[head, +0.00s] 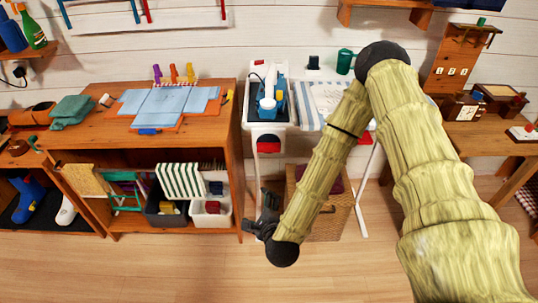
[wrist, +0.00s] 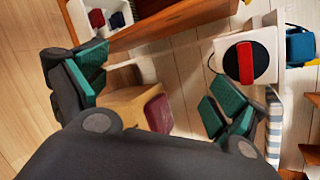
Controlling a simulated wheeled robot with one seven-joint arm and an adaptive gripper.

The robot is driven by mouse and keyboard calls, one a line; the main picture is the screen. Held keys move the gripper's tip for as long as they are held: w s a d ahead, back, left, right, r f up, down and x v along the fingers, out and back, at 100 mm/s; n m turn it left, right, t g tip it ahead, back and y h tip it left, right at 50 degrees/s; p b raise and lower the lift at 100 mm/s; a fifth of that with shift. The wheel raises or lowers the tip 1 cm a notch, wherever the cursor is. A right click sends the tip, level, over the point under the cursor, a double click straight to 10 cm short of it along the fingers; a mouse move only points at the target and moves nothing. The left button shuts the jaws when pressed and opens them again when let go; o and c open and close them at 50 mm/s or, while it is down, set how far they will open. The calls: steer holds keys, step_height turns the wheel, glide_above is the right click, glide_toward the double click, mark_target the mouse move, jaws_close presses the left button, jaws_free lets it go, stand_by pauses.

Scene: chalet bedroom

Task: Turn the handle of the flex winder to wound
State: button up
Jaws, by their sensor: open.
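The flex winder (head: 268,144) is on the front of a white unit at the middle of the head view. In the wrist view it is a black disc with a red bar-shaped handle (wrist: 246,62) across it, on a white plate at the upper right. The bar runs roughly up and down in that picture. My gripper (head: 265,212) hangs below the winder in the head view, apart from it. In the wrist view my gripper (wrist: 160,88) has its green-padded fingers spread wide with nothing held. The handle lies outside the fingers, beyond the right one.
A wooden shelf unit (head: 188,140) with bins stands left of the winder. A woven basket (head: 325,218) with a dark red top stands behind my forearm; it also shows between the fingers (wrist: 130,100). A striped ironing board (head: 309,112) is at right. The floor in front is clear.

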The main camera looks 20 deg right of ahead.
steer(key=w+d+r+m+t+h+b, duration=0.2)
steer(key=w+r+m, duration=0.15)
steer(key=m, duration=0.25)
steer(key=m+t+h+b, duration=0.2)
steer(key=m+h, duration=0.1)
steer(key=m, duration=0.5)
glide_toward(269, 150)
steer(key=w, duration=0.1)
steer(key=p+x, duration=0.2)
steer(key=x, duration=0.8)
steer(key=shift+w+d, duration=0.15)
steer(key=shift+w, duration=0.1)
steer(key=shift+f, duration=0.1)
steer(key=shift+c, duration=0.2)
steer(key=c, duration=1)
